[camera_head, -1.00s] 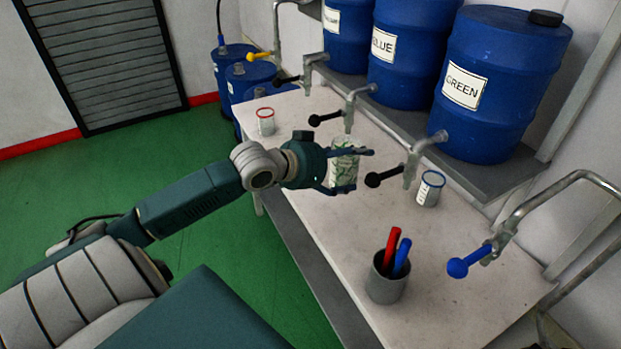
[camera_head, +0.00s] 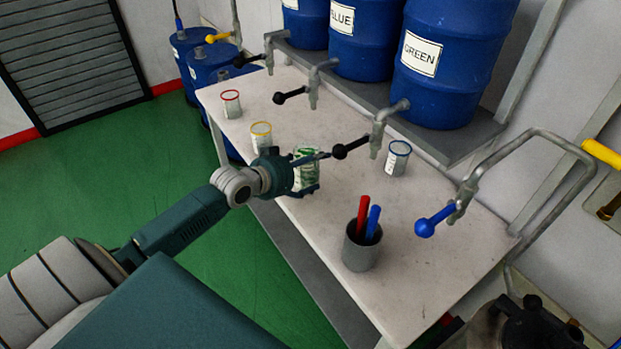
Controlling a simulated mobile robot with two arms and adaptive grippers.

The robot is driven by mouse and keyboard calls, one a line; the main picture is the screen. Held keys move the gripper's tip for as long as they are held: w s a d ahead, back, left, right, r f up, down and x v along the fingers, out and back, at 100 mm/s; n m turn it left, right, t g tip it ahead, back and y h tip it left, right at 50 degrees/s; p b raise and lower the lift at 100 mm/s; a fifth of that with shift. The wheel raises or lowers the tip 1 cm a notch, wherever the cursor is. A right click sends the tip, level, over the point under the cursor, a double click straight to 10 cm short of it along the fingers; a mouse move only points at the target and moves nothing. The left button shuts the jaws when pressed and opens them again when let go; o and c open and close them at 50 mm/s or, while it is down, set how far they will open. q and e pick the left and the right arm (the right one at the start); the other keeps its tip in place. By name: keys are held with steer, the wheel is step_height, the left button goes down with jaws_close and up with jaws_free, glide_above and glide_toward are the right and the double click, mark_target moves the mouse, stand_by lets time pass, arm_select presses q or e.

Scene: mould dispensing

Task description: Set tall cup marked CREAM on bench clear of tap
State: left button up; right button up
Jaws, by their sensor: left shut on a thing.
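My left gripper (camera_head: 312,172) is shut on a cup (camera_head: 306,156) with green and white marbling, near the bench's front edge. The fingers cover part of the cup, no label on it can be read, and I cannot tell whether its base touches the bench (camera_head: 440,265). It is in front of the taps, to the left of and below the tap under the GREEN drum (camera_head: 379,140) in the picture. Three other cups stand on the bench: red-rimmed (camera_head: 232,106), yellow-rimmed (camera_head: 261,140) and blue-rimmed (camera_head: 397,160). My right gripper does not show.
A grey holder (camera_head: 360,252) with a red and a blue stick stands near the front edge. A tap with a blue handle (camera_head: 435,220) reaches over the right side. Blue drums (camera_head: 447,60) stand on a shelf behind. Bare bench lies right of the holder.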

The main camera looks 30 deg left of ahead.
mark_target(303, 182)
arm_select(q)
steer(key=shift+w+f, duration=0.1)
steer(key=shift+f, duration=2.05)
steer(key=o, duration=1.8)
steer(key=shift+f, duration=0.25)
steer(key=shift+r, duration=0.2)
steer(key=shift+s, duration=0.4)
steer(key=v, duration=1.1)
steer(key=shift+s+a+r, duration=0.1)
steer(key=shift+s+r, duration=0.05)
steer(key=shift+s, duration=0.05)
